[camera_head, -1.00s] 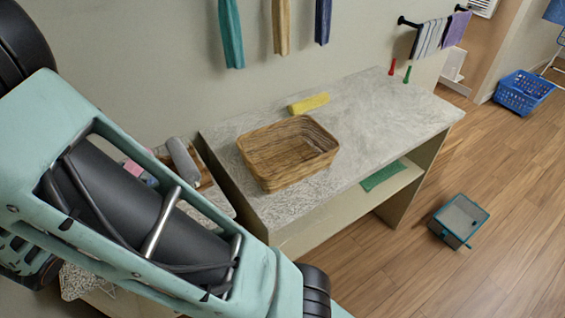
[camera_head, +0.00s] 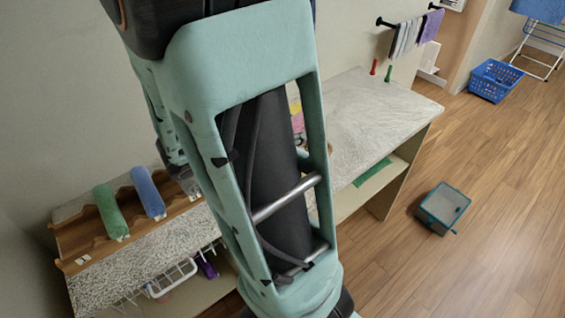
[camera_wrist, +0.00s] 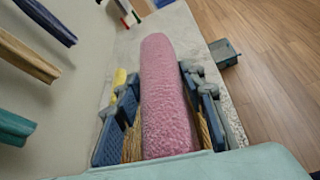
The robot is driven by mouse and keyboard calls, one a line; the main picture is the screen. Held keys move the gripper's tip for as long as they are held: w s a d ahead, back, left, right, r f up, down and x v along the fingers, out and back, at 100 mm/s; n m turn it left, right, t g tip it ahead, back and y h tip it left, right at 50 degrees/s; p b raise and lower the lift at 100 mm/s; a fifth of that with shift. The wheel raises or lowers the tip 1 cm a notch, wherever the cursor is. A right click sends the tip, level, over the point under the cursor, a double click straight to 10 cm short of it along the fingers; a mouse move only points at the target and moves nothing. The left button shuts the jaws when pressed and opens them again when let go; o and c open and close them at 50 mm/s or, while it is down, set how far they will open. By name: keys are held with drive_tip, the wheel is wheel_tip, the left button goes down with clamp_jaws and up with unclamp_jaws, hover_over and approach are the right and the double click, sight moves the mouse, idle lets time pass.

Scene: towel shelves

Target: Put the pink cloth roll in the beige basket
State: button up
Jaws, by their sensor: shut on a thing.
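The pink cloth roll (camera_wrist: 165,105) lies lengthwise between the two dark blue fingers of my gripper (camera_wrist: 160,88), which is shut on it. In the head view a small pink patch of the roll (camera_head: 298,122) shows through the opening in my arm. The beige woven basket (camera_wrist: 203,132) shows beneath the roll on both sides in the wrist view. In the head view only a sliver of the basket (camera_head: 330,146) shows beside my arm. The roll appears above the basket; the height between them cannot be told. My gripper is hidden behind my arm in the head view.
A yellow cloth (camera_wrist: 120,77) lies on the grey counter (camera_head: 385,105) beyond the basket. A wooden rack (camera_head: 75,240) holds a green roll (camera_head: 110,212) and a blue roll (camera_head: 147,192). The counter's right part is mostly clear.

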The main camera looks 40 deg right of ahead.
drive_tip(key=s+d+g, duration=0.1)
drive_tip(key=s+d, duration=0.1)
drive_tip(key=s, duration=0.2)
drive_tip(key=shift+m, duration=0.5)
drive_tip(key=w+d+f+b, duration=0.1)
drive_tip(key=w+f+b, duration=0.2)
drive_tip(key=w+f, duration=0.1)
drive_tip(key=w+f+b, duration=0.2)
drive_tip(key=w+f, duration=0.2)
drive_tip(key=w, duration=0.1)
drive_tip(key=w+d+f+b, duration=0.1)
drive_tip(key=w+f+b, duration=0.2)
drive_tip(key=w+f, duration=0.1)
drive_tip(key=shift+w+d+b, duration=0.35)
drive_tip(key=shift+f, duration=0.1)
drive_tip(key=shift+f+b, duration=0.6)
drive_tip(key=shift+f, duration=0.05)
drive_tip(key=o, duration=1.2)
drive_tip(key=shift+c, duration=0.2)
